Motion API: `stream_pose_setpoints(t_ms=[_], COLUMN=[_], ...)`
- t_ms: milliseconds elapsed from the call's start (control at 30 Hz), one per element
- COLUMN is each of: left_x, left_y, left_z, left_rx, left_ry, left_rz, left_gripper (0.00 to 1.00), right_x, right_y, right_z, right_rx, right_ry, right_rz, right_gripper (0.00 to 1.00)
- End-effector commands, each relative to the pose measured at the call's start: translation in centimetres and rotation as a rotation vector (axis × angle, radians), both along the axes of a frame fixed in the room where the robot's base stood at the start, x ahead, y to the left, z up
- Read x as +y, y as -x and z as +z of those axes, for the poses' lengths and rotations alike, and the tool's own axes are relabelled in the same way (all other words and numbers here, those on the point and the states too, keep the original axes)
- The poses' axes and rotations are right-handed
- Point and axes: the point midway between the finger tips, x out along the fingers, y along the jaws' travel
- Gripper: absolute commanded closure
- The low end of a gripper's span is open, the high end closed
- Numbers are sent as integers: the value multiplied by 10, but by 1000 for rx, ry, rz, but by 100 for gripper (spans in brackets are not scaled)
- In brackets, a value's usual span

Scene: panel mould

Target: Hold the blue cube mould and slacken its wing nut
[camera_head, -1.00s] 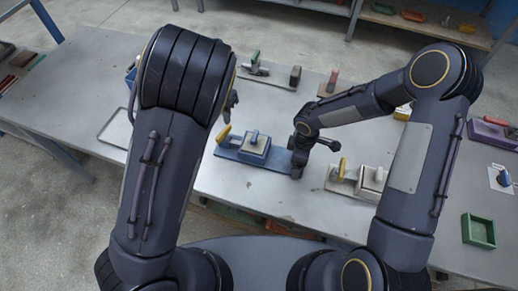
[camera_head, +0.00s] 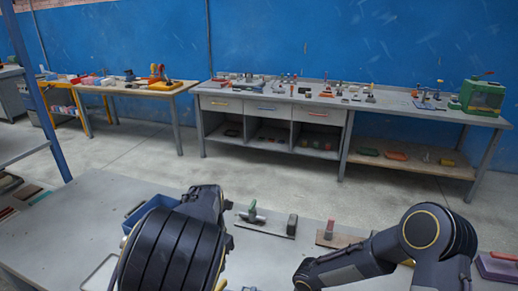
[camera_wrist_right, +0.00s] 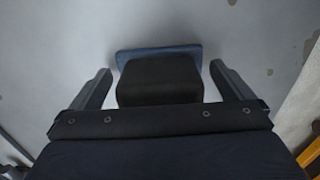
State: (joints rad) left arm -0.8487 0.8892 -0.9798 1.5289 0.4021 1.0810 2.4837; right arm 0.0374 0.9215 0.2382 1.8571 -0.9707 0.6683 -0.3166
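In the right wrist view, the blue base (camera_wrist_right: 158,52) of the mould shows behind a dark block (camera_wrist_right: 160,80). My right gripper (camera_wrist_right: 160,85) is open, with one finger on each side of the block and a narrow gap visible at each. In the head view the mould is almost wholly below the lower edge; only a yellow tip (camera_head: 221,284) shows there. I cannot make out the wing nut. The end of my left arm (camera_head: 207,203) shows in the head view, but its fingers are not clear.
On my bench, a green-handled tool (camera_head: 252,212), a dark block (camera_head: 292,224) and a red-handled tool (camera_head: 329,230) stand beyond the arms. A blue tray (camera_head: 150,212) is at left and a purple box (camera_head: 497,266) at right. A long workbench (camera_head: 270,101) stands along the blue wall.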

Motion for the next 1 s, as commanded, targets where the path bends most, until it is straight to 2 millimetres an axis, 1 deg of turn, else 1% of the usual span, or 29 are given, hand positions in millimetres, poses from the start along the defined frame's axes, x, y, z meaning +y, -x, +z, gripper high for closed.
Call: stream_pose_setpoints(t_ms=[167,267,367,600,700,800,900,1000], left_x=[0,0,0,0,0,0,1,7], left_y=[0,0,0,0,0,0,0,6], left_z=[0,0,0,0,0,0,0,3], left_rx=[0,0,0,0,0,0,0,7], left_ry=[0,0,0,0,0,0,2,37], left_rz=[0,0,0,0,0,0,-2,-40], left_gripper=[65,65,65,65,65,65,65,65], right_x=[0,0,0,0,0,0,0,-7], right_y=[0,-1,-1,-1,-1,-1,0,3], right_z=[2,11,28,80,98,110,118,129], right_rx=[-1,-3,-4,-6,-4,-3,-2,-10], right_ry=[0,-1,-1,-2,-1,0,-1,0], right_rz=[0,-1,0,-1,-1,-1,-3,-35], right_gripper=[0,0,0,0,0,0,0,0])
